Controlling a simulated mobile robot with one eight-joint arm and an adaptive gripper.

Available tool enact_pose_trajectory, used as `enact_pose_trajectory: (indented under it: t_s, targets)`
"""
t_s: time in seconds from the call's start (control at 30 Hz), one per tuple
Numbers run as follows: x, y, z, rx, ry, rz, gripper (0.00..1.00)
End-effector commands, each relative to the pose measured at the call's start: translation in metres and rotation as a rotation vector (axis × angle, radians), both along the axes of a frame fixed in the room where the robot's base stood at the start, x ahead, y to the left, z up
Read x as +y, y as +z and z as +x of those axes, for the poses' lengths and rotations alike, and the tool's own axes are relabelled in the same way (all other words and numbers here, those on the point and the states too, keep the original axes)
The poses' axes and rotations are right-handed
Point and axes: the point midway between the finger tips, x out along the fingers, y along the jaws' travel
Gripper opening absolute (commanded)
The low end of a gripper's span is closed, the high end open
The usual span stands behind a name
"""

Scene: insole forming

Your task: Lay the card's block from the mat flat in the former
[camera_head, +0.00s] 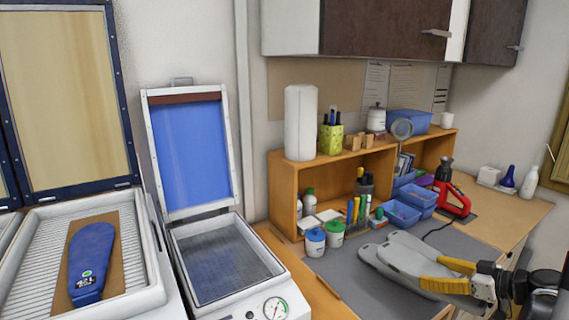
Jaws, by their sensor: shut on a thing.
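Two grey sole-shaped blocks are at the grey mat (345,274), close together and overlapping in view. My gripper (432,273), with yellow fingers, is at the right and shut on one grey block (408,262). Whether that block touches the mat is hard to tell. The other block (395,238) shows behind it. A former (268,290) with a gauge stands left of the mat, its blue-sheeted lid (195,150) raised and its bed empty. A blue sole-shaped piece (91,255) with a small, hard-to-read label lies on a brown board in another open tray (30,235) at far left.
A wooden shelf (278,200) with bottles, pens and blue bins (402,213) lines the back of the bench. A red heat tool (452,200) stands behind my gripper. Two small capped jars (315,242) stand at the mat's back edge. The mat's left front is clear.

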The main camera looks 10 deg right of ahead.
Motion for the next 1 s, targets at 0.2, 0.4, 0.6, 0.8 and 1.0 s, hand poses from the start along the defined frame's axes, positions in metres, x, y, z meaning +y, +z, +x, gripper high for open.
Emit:
enact_pose_trajectory:
  t_s: [0.2, 0.4, 0.6, 0.8, 1.0]
  targets:
    - [0.082, 0.007, 0.034, -0.001, -0.051, 0.000, 0.41]
    - [0.194, 0.022, 0.046, -0.001, -0.132, 0.000, 0.41]
    - [0.268, 0.037, 0.032, -0.002, -0.189, -0.001, 0.41]
    - [0.298, 0.046, 0.020, -0.001, -0.214, 0.000, 0.41]
    - [0.302, 0.048, 0.018, 0.000, -0.220, 0.001, 0.41]
